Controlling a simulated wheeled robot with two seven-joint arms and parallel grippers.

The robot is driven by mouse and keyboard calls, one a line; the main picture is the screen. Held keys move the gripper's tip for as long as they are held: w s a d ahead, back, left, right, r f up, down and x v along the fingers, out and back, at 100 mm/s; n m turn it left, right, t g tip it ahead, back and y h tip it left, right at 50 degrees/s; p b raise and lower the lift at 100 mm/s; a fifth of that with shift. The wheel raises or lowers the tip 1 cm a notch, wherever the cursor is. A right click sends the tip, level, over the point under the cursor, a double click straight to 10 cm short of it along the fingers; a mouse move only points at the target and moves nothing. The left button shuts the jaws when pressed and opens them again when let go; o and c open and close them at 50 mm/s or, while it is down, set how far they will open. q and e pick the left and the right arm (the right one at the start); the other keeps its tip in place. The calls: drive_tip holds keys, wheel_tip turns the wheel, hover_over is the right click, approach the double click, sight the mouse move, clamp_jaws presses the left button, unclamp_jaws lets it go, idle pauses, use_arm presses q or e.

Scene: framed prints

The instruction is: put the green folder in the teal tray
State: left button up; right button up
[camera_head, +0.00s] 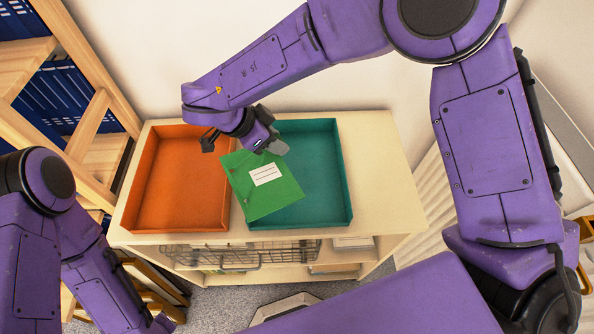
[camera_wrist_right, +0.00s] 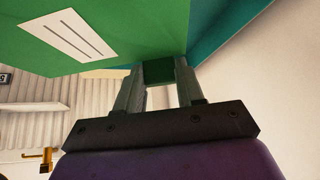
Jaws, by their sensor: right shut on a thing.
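The green folder (camera_head: 262,198) has a white label and hangs tilted in my right gripper (camera_head: 262,150), which is shut on its upper edge. In the head view the folder overlaps the left part of the teal tray (camera_head: 325,215) and its left corner crosses the divide towards the orange tray. How high it is above the tray I cannot tell. In the right wrist view the folder (camera_wrist_right: 100,30) fills the top, pinched between the fingers (camera_wrist_right: 158,85). The teal tray's visible part is empty. My left arm is at the lower left; its gripper is not clearly seen.
An orange tray (camera_head: 180,190) stands left of the teal tray on a cream cabinet top (camera_head: 385,170). A wire basket (camera_head: 240,255) sits under the top. A wooden shelf (camera_head: 85,75) with blue binders stands at the left. The cabinet top right of the teal tray is clear.

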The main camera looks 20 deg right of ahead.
drive_tip(key=s+m+g, duration=0.1)
drive_tip(key=m, duration=0.1)
drive_tip(key=s+a+r+m+g, duration=0.1)
drive_tip(key=m, duration=0.1)
drive_tip(key=shift+a+g+h, duration=0.15)
drive_tip(key=shift+g+h, duration=0.15)
drive_tip(key=shift+s+r+m+g, duration=0.15)
drive_tip(key=shift+m+g, duration=0.15)
drive_tip(key=shift+m, duration=0.3)
drive_tip(key=w+d+f+p, duration=0.3)
drive_tip(key=d, duration=0.5)
drive_tip(key=p, duration=0.2)
hover_over(312, 158)
wheel_tip(312, 158, down, 6)
drive_tip(key=f, duration=0.3)
drive_tip(key=shift+d+f, duration=0.35)
drive_tip(key=shift+f, duration=0.05)
drive_tip(key=shift+w+f, duration=0.1)
